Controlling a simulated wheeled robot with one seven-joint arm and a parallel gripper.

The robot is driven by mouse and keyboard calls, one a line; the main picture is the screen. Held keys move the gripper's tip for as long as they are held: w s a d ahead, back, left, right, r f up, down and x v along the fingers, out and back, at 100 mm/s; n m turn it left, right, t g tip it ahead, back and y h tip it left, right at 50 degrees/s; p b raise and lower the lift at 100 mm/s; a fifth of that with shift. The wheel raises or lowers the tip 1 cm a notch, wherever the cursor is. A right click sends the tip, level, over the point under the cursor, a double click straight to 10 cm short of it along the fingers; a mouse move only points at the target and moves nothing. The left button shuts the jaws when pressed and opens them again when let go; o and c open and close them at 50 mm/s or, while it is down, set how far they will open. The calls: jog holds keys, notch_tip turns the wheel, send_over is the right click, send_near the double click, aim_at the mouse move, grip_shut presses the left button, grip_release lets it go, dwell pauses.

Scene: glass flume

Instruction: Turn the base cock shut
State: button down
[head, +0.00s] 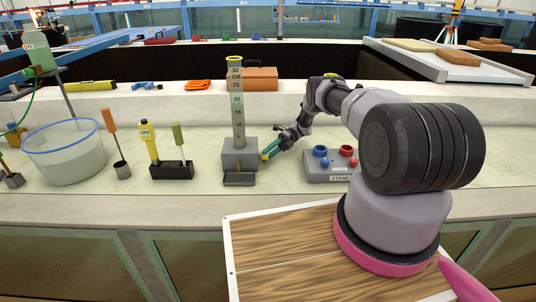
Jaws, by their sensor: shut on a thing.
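A grey block (239,156) stands on the pale counter and carries an upright graduated column (237,105) marked in CM. My gripper (270,149) reaches in from the right, its teal fingers at the right side of the block. The fingers are shut on a small yellow part at the block's side, which I take to be the base cock (264,156). The cock is small and mostly covered by the fingers, so its turn angle cannot be told.
A grey stand (327,173) with blue and red cups sits right of the block, below my arm. To the left are a black holder (171,171) with a yellow meter and green-handled tool, and a clear tub (66,157). An orange case (260,79) lies behind.

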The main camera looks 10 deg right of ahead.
jog(key=shift+y, duration=0.3)
dwell(0.4)
jog(key=shift+c, duration=1.9)
grip_release()
